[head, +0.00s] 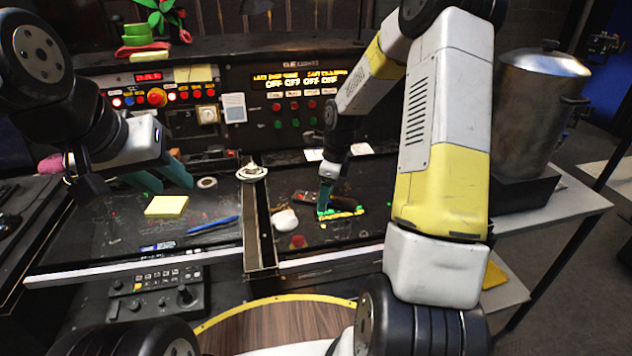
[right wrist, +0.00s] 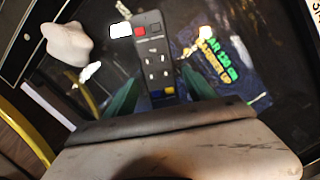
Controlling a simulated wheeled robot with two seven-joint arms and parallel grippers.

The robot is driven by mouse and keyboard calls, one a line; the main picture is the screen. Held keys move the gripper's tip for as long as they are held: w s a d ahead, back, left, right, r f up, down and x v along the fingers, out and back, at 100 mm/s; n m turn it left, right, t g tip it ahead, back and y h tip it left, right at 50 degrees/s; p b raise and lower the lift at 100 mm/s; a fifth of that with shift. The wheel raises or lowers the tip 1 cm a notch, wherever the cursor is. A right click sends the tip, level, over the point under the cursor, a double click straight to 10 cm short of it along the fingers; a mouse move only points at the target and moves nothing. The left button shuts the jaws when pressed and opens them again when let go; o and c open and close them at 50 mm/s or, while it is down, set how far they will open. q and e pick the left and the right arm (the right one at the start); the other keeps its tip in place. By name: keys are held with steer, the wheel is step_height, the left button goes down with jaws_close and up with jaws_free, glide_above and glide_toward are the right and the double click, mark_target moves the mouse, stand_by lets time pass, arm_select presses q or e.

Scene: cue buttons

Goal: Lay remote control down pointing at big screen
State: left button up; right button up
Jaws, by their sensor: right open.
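The remote control (right wrist: 154,55) is dark, with a red button, several pale buttons and yellow and blue ones low down. In the right wrist view it lies between the two green fingers of my right gripper (right wrist: 150,92), which is open around it. In the head view my right gripper (head: 323,204) is low over the desk's right part; the remote is hard to make out there. The wider display (head: 300,80) with amber lettering is on the console behind. My left gripper (head: 165,182) is open and empty above the desk's left part.
A white lump (head: 285,219) lies left of my right gripper. A dark blue piece with bright lettering (right wrist: 222,65) lies right of the remote. A raised divider (head: 260,225) splits the desk. A yellow pad (head: 167,206) and blue pen (head: 212,225) lie left; a metal pot (head: 535,110) stands right.

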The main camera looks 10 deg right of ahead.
mark_target(332, 200)
step_height(332, 200, up, 12)
steer(key=d, duration=0.2)
steer(key=s+a+r+n+t, duration=0.2)
steer(key=s+r+n, duration=0.8)
steer(key=s+r, duration=0.1)
steer(key=s+a+r+n+t, duration=0.2)
steer(key=s+n+t, duration=0.1)
steer(key=s+n, duration=1)
steer(key=shift+s+r+n+y, duration=0.15)
steer(key=shift+r+n+y, duration=0.15)
steer(key=shift+r+n, duration=0.1)
steer(key=shift+a, duration=0.1)
